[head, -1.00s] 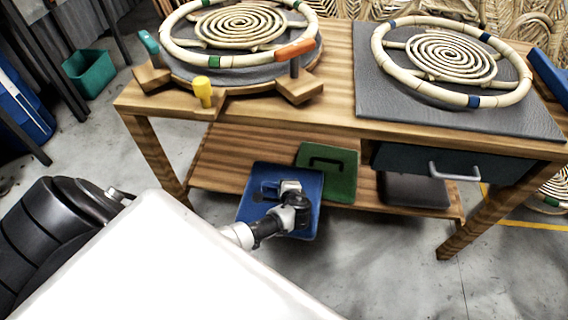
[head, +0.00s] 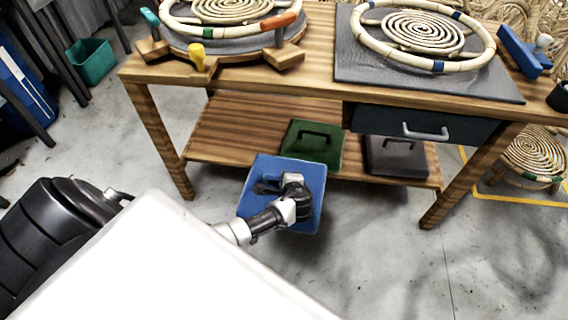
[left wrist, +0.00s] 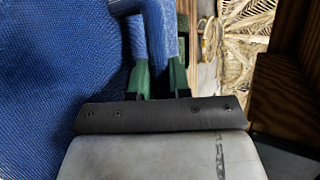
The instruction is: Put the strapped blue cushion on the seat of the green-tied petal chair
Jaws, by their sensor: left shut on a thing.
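The blue cushion (head: 310,207) hangs in front of the workbench's lower shelf in the head view, its broad face toward the camera. My left gripper (head: 273,187) is shut on its strap. In the left wrist view the green fingertips (left wrist: 158,78) close on the blue strap (left wrist: 160,30), and the blue cushion (left wrist: 55,80) fills the left side. A round rattan piece with a spiral seat and a green tie (head: 537,160) stands on the floor at the right, partly cut off by the frame edge. My right gripper is not in view.
The workbench (head: 300,78) holds a blue-tied rattan ring (head: 425,35) and another ring on a clamp stand (head: 235,52). A green cushion (head: 312,145) and a grey cushion (head: 397,155) lie on its shelf. A yellow line (head: 520,201) borders the floor piece. Floor in front is clear.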

